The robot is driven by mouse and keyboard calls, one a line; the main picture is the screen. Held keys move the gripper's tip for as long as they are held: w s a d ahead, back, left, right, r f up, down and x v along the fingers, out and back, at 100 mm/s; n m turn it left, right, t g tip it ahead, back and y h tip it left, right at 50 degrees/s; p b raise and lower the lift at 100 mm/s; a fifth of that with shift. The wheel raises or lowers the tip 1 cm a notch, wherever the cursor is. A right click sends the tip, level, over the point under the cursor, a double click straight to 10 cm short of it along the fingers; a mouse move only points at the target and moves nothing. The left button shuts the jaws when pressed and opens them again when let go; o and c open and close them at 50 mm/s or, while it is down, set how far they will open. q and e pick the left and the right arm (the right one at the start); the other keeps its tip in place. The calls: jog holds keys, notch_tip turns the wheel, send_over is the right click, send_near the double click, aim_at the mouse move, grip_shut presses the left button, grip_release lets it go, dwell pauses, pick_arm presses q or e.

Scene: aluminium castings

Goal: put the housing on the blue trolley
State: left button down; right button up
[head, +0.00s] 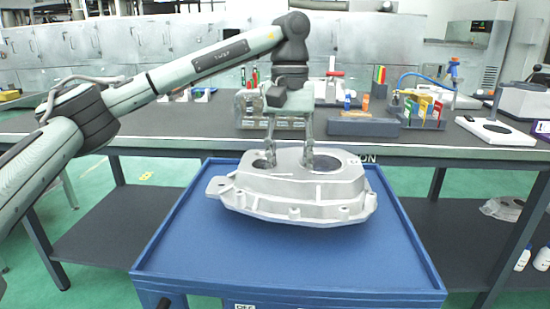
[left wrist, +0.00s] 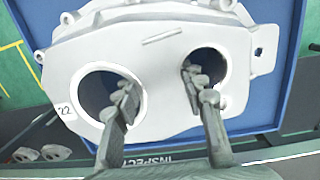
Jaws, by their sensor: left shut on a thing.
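The housing (head: 300,195) is a grey aluminium casting with two round holes and a bolt flange. It is over the blue trolley top (head: 290,262); I cannot tell whether it touches the surface. My left gripper (head: 289,160) comes down from above and is shut on the housing, one finger at each hole, gripping the web between them. In the left wrist view the fingers (left wrist: 158,90) reach into the hole edges of the housing (left wrist: 148,62), with a "22" mark beside the larger hole. The blue trolley (left wrist: 290,50) shows behind it. My right gripper is not in view.
A dark workbench (head: 180,120) stands behind the trolley, holding a grey block (head: 363,127), a rack of coloured items (head: 423,110) and a white scale-like device (head: 495,130). Another casting (head: 505,208) lies on the lower shelf at right. The trolley's front part is bare.

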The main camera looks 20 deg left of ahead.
pick_arm(q)
jog(key=shift+w+f, duration=0.1)
jog(key=shift+f, duration=0.1)
notch_tip(320, 180, down, 3)
jog(key=shift+f, duration=0.15)
jog(key=c, duration=1.2)
grip_release()
jog(key=shift+f, duration=0.15)
jog(key=shift+o, duration=1.5)
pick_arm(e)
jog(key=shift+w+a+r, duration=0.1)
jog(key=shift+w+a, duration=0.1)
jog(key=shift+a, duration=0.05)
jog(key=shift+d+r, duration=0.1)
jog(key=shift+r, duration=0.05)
